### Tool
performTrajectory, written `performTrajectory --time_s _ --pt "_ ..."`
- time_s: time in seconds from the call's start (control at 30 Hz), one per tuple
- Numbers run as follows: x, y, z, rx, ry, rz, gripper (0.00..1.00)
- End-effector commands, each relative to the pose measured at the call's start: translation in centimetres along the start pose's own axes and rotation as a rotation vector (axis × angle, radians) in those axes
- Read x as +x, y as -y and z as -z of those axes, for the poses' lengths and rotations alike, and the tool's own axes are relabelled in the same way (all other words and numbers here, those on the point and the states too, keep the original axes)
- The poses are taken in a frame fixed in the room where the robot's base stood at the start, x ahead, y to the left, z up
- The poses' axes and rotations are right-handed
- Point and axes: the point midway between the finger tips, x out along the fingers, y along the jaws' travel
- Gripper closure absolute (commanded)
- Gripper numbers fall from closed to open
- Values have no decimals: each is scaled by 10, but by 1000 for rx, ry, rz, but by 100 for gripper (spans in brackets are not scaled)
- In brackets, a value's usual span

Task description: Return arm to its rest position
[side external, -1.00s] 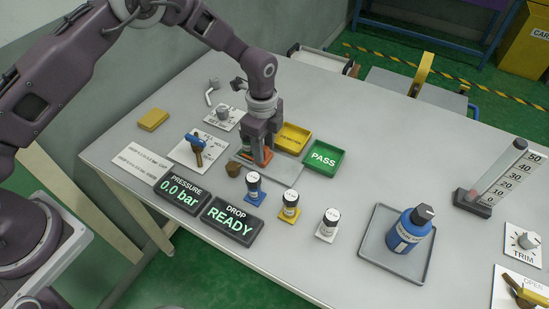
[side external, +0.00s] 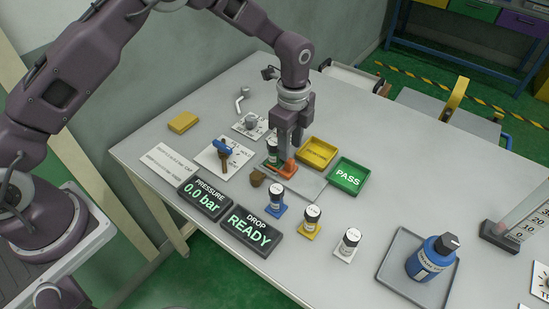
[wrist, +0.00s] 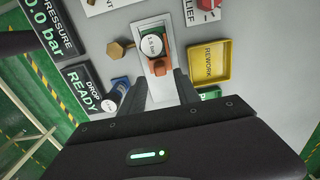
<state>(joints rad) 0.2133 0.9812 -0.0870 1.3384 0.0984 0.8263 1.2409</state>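My gripper (side external: 291,146) is above an orange holder (side external: 288,168) on the grey plate, fingers pointing down. In the wrist view the two fingers (wrist: 164,77) are apart with nothing gripped between them. The orange holder (wrist: 160,67) lies just beyond the fingertips. A white-capped column (wrist: 153,44) stands upright at the holder; in the side view this column (side external: 272,154) is partly hidden behind my fingers. The drop display (side external: 249,231) reads READY and the pressure display (side external: 204,198) reads 0.0 bar.
Three capped columns on blue (side external: 276,199), yellow (side external: 310,221) and white (side external: 348,244) bases stand in front. A yellow tray (side external: 318,153) and green PASS tray (side external: 348,175) lie to the right. A blue bottle (side external: 430,258) stands on a grey tray. A blue-handled valve (side external: 223,150) is left.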

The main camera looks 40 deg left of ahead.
Motion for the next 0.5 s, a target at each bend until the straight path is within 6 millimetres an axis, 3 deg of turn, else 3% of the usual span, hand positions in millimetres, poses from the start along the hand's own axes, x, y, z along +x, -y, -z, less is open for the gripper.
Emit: performTrajectory --time_s 0.07,0.13,0.27,0.3,0.4,0.5 --pt "-13 0 -3 -26 -2 13 62" --pt "-47 -4 -11 -103 -6 43 62" --pt "-142 -37 -41 -370 -30 130 62" --pt "-169 -54 -52 -464 -43 158 62" --pt "-226 -107 -77 -708 -89 227 62" --pt "-262 -170 -98 -961 -156 291 62"
